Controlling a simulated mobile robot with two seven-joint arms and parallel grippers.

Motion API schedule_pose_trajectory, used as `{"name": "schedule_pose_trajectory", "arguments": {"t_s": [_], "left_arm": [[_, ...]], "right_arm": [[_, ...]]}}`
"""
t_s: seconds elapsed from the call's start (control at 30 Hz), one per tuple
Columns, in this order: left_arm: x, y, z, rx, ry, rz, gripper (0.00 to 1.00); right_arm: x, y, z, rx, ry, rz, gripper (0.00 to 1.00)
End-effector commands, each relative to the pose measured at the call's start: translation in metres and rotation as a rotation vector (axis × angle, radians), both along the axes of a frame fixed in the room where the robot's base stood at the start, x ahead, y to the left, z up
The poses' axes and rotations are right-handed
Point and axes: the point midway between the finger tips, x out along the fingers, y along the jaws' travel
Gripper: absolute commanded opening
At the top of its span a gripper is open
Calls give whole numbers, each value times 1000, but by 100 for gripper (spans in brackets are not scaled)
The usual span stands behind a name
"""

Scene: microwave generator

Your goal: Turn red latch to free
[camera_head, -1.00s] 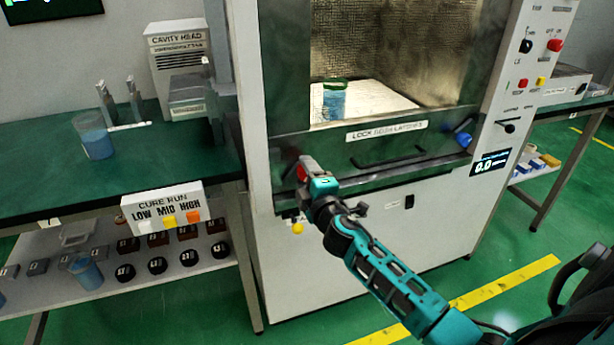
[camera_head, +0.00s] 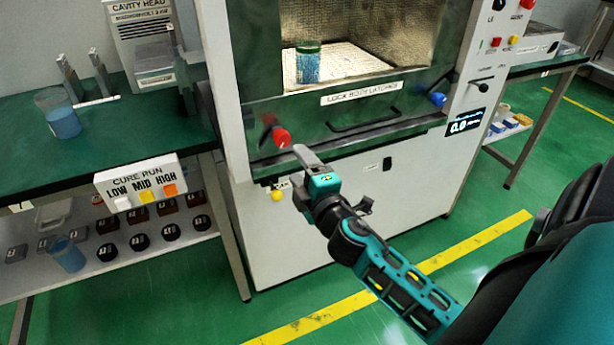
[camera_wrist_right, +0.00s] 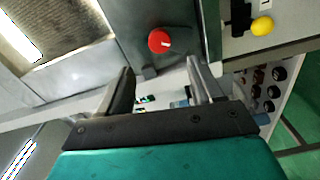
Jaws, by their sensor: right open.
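The red latch (camera_head: 281,137) is a round red knob on the lower left of the microwave generator's front (camera_head: 320,235), left of the "LOCK BODY LATCHES" label (camera_head: 361,93). It also shows in the right wrist view (camera_wrist_right: 160,40), with a small white mark on its face, beyond the fingertips. My right gripper (camera_head: 305,158) is just below and right of the red latch in the head view, apart from it. In the wrist view its two fingers (camera_wrist_right: 160,75) stand apart with nothing between them. A blue latch (camera_head: 437,99) sits at the right of the same front. My left gripper is not in view.
A yellow knob (camera_head: 277,196) sits below the red latch, also in the wrist view (camera_wrist_right: 262,26). A black handle bar (camera_head: 365,122) lies right of the latch. A green-topped bench (camera_head: 120,140) with the "CURE RUN" button box (camera_head: 140,181) stands at the left.

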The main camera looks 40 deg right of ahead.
Motion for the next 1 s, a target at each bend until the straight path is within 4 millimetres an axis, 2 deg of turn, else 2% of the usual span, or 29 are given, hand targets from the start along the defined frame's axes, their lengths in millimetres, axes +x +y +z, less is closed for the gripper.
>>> {"name": "schedule_pose_trajectory", "arguments": {"t_s": [0.1, 0.23, 0.87, 1.0], "left_arm": [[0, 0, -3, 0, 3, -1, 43], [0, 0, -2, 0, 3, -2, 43], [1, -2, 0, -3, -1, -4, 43], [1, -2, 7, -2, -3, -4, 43]], "right_arm": [[-15, 4, -1, 0, 0, -1, 66], [-24, 5, 0, 0, -1, -1, 66], [-27, 6, 0, 1, 0, 0, 66], [-32, 15, -12, 100, 35, 15, 66]]}}
